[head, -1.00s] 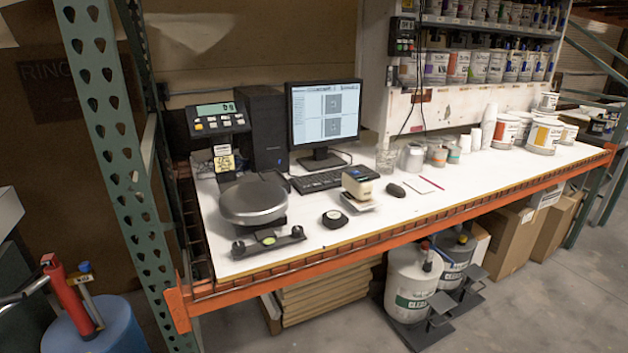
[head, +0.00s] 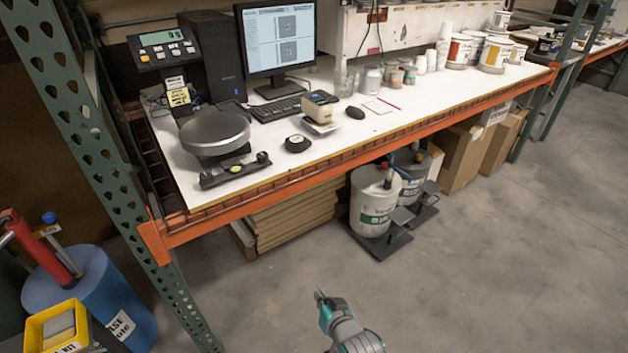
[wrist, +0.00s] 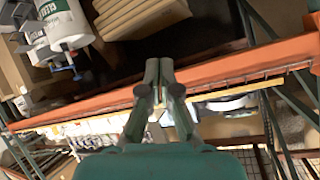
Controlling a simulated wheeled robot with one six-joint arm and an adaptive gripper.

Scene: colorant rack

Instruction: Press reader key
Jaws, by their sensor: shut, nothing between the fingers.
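The reader (head: 317,110) is a small cream device with a dark top panel (head: 321,97). It stands on a pale base on the white bench, right of the round scale pan. Its key is too small to make out in the head view. My gripper (head: 320,296) shows at the bottom of the head view, low in front of the bench and well apart from the reader. In the wrist view my gripper (wrist: 159,64) has its two fingers together with nothing between them. I cannot make out the reader in the wrist view.
An orange beam (head: 330,158) edges the white bench (head: 420,98). A black puck (head: 297,144), a mouse (head: 355,112) and a keyboard (head: 276,108) lie around the reader. White canisters (head: 373,203) stand under the bench. The concrete floor in front is clear.

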